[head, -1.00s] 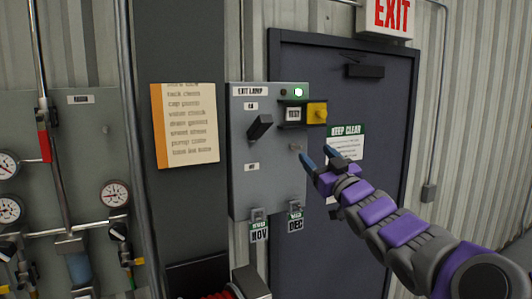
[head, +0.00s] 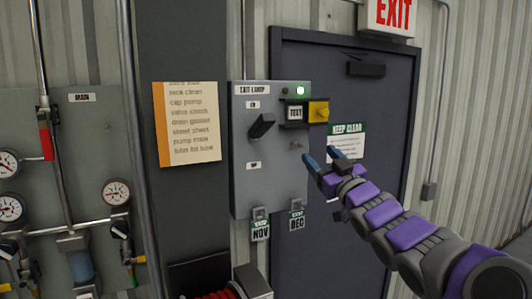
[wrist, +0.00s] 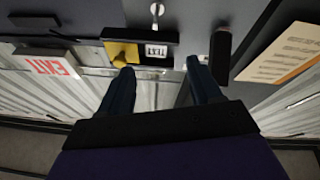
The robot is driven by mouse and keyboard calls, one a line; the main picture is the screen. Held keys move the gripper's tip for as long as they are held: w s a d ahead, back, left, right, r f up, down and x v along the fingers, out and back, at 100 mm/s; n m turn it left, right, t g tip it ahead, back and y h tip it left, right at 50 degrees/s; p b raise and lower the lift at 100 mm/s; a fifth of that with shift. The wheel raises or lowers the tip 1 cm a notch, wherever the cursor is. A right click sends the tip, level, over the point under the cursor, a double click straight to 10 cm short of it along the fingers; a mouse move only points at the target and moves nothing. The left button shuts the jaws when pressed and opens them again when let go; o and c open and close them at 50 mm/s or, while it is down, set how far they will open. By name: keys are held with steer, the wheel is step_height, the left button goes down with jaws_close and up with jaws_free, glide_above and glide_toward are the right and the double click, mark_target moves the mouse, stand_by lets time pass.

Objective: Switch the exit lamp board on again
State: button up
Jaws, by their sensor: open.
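The exit lamp board (head: 240,190) is a grey panel labelled EXIT LAMP on the dark post beside the door. Its black lever (head: 262,125) slants up to the right between an upper and a lower label. A green light (head: 300,90) is lit at the top right. Below it are a TEST label (head: 295,112) and a yellow knob (head: 318,110). A small metal stud (head: 296,145) sits lower down. My gripper (head: 321,156) is open and empty, right of the stud and below the yellow knob. The wrist view shows the black lever (wrist: 220,50) upside down beyond one finger.
Tags reading NOV (head: 261,232) and DEC (head: 297,223) hang under the board. A paper list (head: 190,122) is on the post at left. Gauges (head: 116,192) and pipes stand farther left. The dark door (head: 385,130) with a KEEP CLEAR notice (head: 346,140) is behind my gripper.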

steer(key=b+v, duration=0.2)
steer(key=v, duration=1.5)
steer(key=shift+a+b, duration=0.25)
steer(key=shift+b, duration=0.1)
steer(key=shift+d+f, duration=0.1)
steer(key=shift+d, duration=0.2)
step_height(320, 180, down, 17)
steer(key=w+a+m+g+h+b, duration=0.1)
steer(key=w+m+g+h+b, duration=0.1)
steer(key=m+g+h+b, duration=0.3)
steer(key=s+a+f+g+h+b, duration=0.1)
steer(key=s+f+g+h+b, duration=0.35)
steer(key=f, duration=1.15)
steer(key=s+a+f+g+b, duration=0.2)
steer(key=s+f+g, duration=0.2)
steer(key=s, duration=0.6)
steer(key=s+a+f+m+g+y+b, duration=0.1)
steer(key=s+a+f+g+b, duration=0.2)
steer(key=s+f, duration=0.5)
steer(key=s+a+f+g+y+b, duration=0.1)
steer(key=s+a+f+g+b, duration=0.2)
steer(key=s, duration=0.9)
step_height(320, 180, down, 3)
steer(key=g, duration=0.3)
steer(key=shift+s+a+f+m, duration=0.2)
steer(key=shift+s+a+m, duration=0.05)
steer(key=shift+s+m, duration=0.05)
